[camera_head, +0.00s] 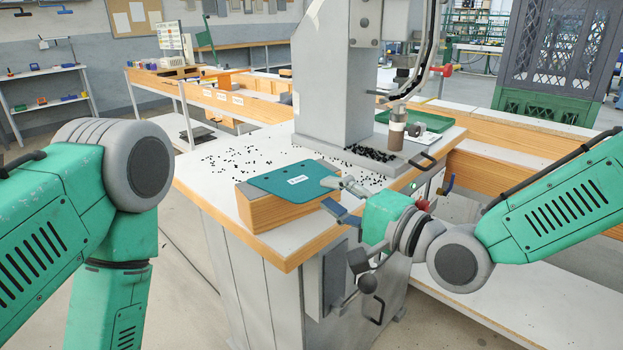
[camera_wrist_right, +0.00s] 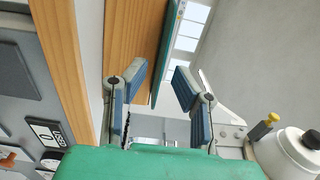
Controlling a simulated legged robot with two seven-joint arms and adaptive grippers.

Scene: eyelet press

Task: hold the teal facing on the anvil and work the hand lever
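The teal facing (camera_head: 290,180), a flat sheet with a small white label, lies on a wooden block (camera_head: 270,212) at the bench's front. My right gripper (camera_head: 334,197) is at the block's right end, beside the facing's near right corner. In the right wrist view its fingers (camera_wrist_right: 160,79) are apart, with the facing's edge (camera_wrist_right: 167,50) showing between them; contact is not clear. A brown and grey post (camera_head: 396,135), seemingly the anvil, stands under the press head. A red knob (camera_head: 443,70) sits beside the head, perhaps on the hand lever.
The grey press column (camera_head: 345,95) stands behind the block. Black eyelets (camera_head: 372,153) lie scattered on the white bench top (camera_head: 205,175). A green tray (camera_head: 425,121) is behind the post.

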